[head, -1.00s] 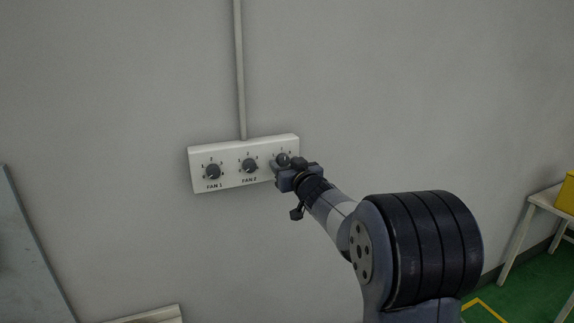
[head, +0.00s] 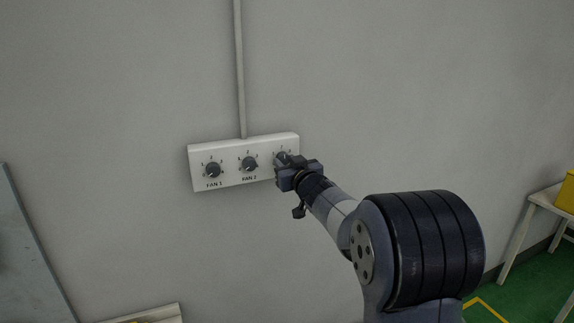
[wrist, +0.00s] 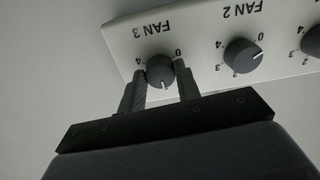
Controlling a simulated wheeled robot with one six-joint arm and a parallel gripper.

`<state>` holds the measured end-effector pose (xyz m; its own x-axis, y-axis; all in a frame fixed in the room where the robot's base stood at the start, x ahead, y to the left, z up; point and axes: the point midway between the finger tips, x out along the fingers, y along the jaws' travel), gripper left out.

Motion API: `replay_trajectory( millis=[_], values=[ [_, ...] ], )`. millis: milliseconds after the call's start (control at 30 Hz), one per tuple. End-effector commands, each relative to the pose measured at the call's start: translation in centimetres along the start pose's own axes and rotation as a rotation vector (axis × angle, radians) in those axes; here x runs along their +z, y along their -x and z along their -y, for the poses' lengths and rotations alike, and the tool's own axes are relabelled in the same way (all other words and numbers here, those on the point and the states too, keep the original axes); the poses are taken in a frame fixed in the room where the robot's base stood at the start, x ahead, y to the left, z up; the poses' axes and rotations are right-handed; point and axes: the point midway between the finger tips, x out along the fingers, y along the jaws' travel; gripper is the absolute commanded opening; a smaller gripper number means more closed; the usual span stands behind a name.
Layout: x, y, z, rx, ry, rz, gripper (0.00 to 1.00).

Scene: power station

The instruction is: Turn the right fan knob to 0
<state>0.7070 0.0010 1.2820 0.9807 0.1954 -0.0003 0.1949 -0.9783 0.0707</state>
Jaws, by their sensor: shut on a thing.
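The right fan knob, FAN 3 (wrist: 158,68), is a dark round dial on the white control panel (head: 232,181). In the wrist view its panel appears upside down. Its white mark points toward the bottom of that picture, between my fingers, away from the printed 0 and 4. My gripper (wrist: 162,76) is shut on this knob, one finger on each side. In the head view the knob (head: 282,156) is partly covered by my gripper (head: 287,164), and the label below it is hidden.
The FAN 1 knob (head: 213,170) and FAN 2 knob (head: 249,163) sit left of my gripper in the head view. A grey conduit (head: 240,70) rises from the panel. A white table (head: 543,201) with a yellow object stands far right. The wall around is bare.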

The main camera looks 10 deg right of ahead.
Motion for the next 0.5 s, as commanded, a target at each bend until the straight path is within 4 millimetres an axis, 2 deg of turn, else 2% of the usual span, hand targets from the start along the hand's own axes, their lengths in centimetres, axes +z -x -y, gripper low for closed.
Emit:
replay_trajectory(
  millis=[500],
  values=[
    [0.15, 0.02, -0.09, 0.001, 0.429, -0.001, 0.09]
  ],
)
